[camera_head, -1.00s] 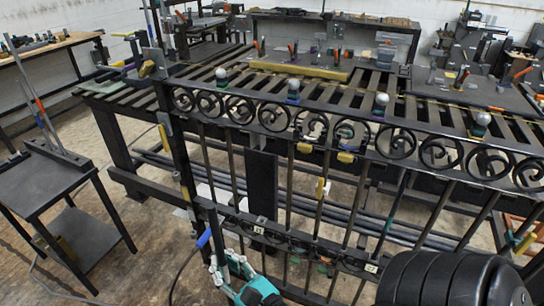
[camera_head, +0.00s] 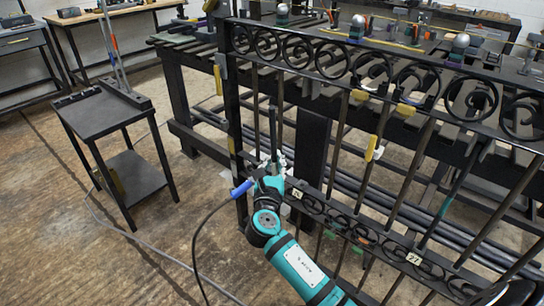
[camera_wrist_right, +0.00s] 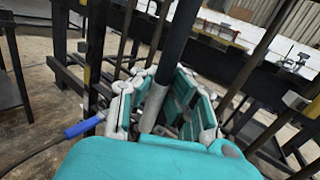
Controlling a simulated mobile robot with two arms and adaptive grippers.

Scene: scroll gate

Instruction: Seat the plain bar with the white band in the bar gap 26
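My right gripper (camera_head: 270,172) is at the lower left part of the black gate, close to the lower rail and left of a small number plate (camera_head: 297,194) that I cannot read clearly. A dark plain bar (camera_head: 273,130) rises nearly upright from between its fingers. In the right wrist view the gripper (camera_wrist_right: 165,105) has its fingers on both sides of the bar (camera_wrist_right: 180,35) and looks shut on it. A pale stretch shows low on the bar between the fingers; I cannot tell if it is the white band. The bar's lower end is hidden. My left gripper is not in view.
The gate's scroll rail (camera_head: 345,62) runs above, with several upright bars below it. A dark panel (camera_head: 310,155) stands right of the gripper. A blue handle (camera_head: 241,188) with a cable is close on its left. A side table (camera_head: 100,112) holds two leaning rods.

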